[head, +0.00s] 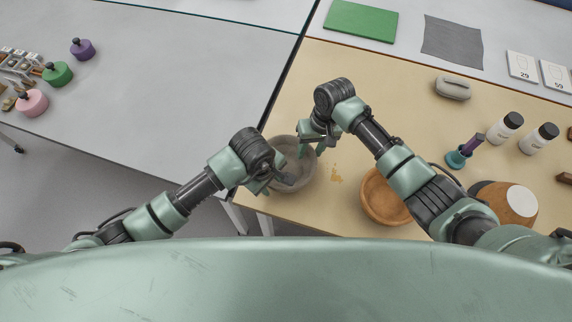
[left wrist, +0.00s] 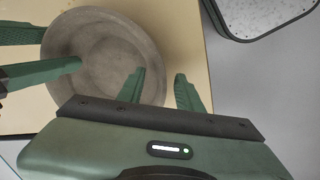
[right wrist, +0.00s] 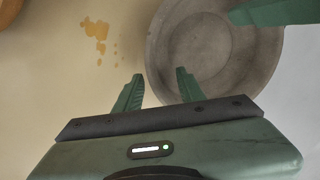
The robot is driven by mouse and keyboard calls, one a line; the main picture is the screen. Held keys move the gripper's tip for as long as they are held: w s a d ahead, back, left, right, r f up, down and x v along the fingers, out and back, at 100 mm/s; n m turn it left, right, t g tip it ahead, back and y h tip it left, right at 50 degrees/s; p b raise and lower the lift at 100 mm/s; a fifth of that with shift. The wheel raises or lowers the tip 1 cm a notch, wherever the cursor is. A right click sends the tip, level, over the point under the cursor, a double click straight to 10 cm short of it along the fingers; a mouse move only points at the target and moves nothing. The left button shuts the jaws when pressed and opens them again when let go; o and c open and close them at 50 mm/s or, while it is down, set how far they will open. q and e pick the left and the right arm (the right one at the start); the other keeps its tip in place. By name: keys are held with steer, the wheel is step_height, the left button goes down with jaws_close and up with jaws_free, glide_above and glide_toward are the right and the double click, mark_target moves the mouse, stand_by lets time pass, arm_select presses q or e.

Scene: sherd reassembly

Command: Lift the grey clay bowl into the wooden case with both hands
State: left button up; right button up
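The grey clay bowl (head: 296,172) stands on the beige table near its left edge. It also shows in the left wrist view (left wrist: 100,38) and the right wrist view (right wrist: 205,50). My left gripper (head: 284,183) is at its near left rim. In the left wrist view its spread fingers (left wrist: 160,72) have the rim between them, one over the inside and one outside. My right gripper (head: 312,147) is at the opposite rim. In the right wrist view its spread fingers (right wrist: 160,72) also straddle the rim. Contact cannot be told. I cannot make out a wooden case.
Two white jars (head: 506,127) stand further right. A grey table (head: 150,90) is on the left. A dark-rimmed speckled surface (left wrist: 262,12) shows in the left wrist view.

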arm_select(q)
steer(key=shift+w+f, duration=0.1)
steer(key=shift+f, duration=0.05)
arm_select(e)
steer(key=shift+f, duration=0.2)
arm_select(q)
jaws_close()
arm_select(e)
jaws_close()
steer(key=shift+w+d+r, duration=0.1)
stand_by(0.8)
